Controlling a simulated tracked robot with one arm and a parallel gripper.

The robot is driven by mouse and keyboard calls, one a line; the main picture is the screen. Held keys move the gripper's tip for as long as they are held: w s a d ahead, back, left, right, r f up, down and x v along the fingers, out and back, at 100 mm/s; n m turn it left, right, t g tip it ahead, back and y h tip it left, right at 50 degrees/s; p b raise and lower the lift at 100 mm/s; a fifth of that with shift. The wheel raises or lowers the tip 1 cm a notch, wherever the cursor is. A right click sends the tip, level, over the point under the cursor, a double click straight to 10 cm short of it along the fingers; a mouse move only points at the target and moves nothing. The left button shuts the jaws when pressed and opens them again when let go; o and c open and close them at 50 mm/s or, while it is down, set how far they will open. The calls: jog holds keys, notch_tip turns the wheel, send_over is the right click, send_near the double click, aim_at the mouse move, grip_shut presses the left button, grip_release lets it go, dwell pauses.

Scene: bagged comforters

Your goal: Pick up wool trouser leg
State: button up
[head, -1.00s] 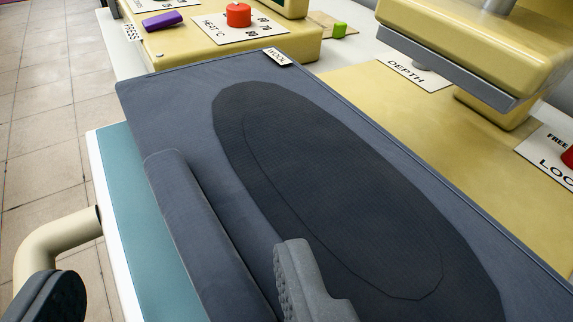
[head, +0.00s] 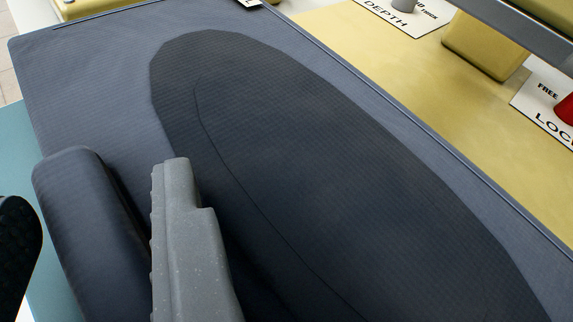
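The wool trouser leg (head: 80,65) is a dark blue-grey cloth lying flat, with a large darker oval patch (head: 290,150) on it. Its left edge forms a thick rounded roll (head: 90,215). My gripper (head: 100,235) is open, with one dark finger at the far left edge and one grey finger over the cloth. The roll lies between the two fingers. I cannot tell whether either finger touches it. The lower ends of the roll and patch run out of view.
A yellow press bed (head: 390,80) lies to the right, with a DEPTH label (head: 395,15) and a LOCK label with a red knob (head: 566,108). A grey-edged yellow press head overhangs at top right. A teal surface (head: 15,150) shows at left.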

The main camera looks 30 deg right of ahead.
jog(key=shift+f, duration=0.1)
grip_shut()
jog(key=shift+s, duration=0.1)
